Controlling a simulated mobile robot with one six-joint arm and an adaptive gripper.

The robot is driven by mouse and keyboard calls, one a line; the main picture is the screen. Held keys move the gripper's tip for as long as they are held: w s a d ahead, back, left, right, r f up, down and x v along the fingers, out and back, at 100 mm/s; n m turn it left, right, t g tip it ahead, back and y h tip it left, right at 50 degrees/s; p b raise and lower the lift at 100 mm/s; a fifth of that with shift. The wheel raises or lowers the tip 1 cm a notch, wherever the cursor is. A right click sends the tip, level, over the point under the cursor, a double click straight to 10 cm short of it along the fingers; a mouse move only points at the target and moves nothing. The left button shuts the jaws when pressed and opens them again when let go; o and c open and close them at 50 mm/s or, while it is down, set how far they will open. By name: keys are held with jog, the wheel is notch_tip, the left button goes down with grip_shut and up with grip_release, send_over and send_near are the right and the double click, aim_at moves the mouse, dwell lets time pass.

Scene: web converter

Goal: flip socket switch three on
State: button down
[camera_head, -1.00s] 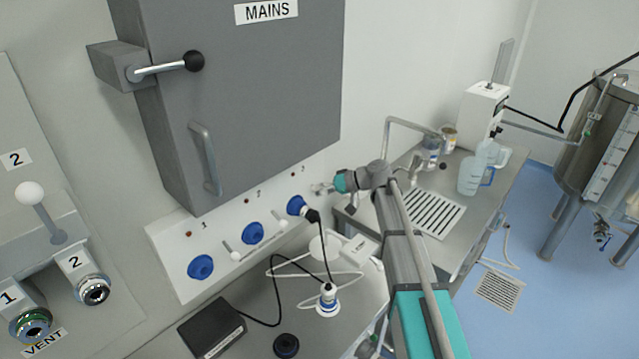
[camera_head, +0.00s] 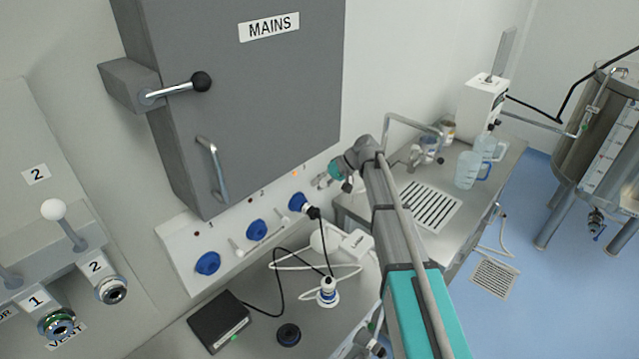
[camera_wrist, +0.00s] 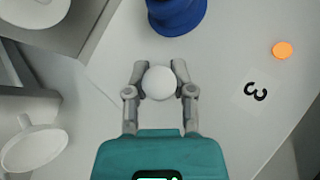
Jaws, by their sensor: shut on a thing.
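The switch three knob, a white ball (camera_wrist: 159,83), sits between the fingers of my gripper (camera_wrist: 159,85), which is shut on it. The label "3" (camera_wrist: 255,91) and a glowing orange lamp (camera_wrist: 282,49) are to its right in the wrist view. The blue socket (camera_wrist: 177,14) is just above the knob. In the head view, my gripper (camera_head: 322,181) is at the right end of the socket panel (camera_head: 181,232), beside socket three (camera_head: 298,202), which holds a black plug (camera_head: 313,212). The lamp by the 3 (camera_head: 294,173) is orange there too. The knob is hidden in the head view.
The grey MAINS cabinet (camera_head: 240,110) hangs above the panel. Below on the bench are a black box (camera_head: 219,320) with a green light, a white device (camera_head: 351,245), a white-and-blue item (camera_head: 327,292) and cables. A drainer sink (camera_head: 426,205) is to the right.

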jog(key=c, duration=0.7)
grip_release()
jog(key=shift+f+b, duration=0.15)
jog(key=shift+b, duration=0.2)
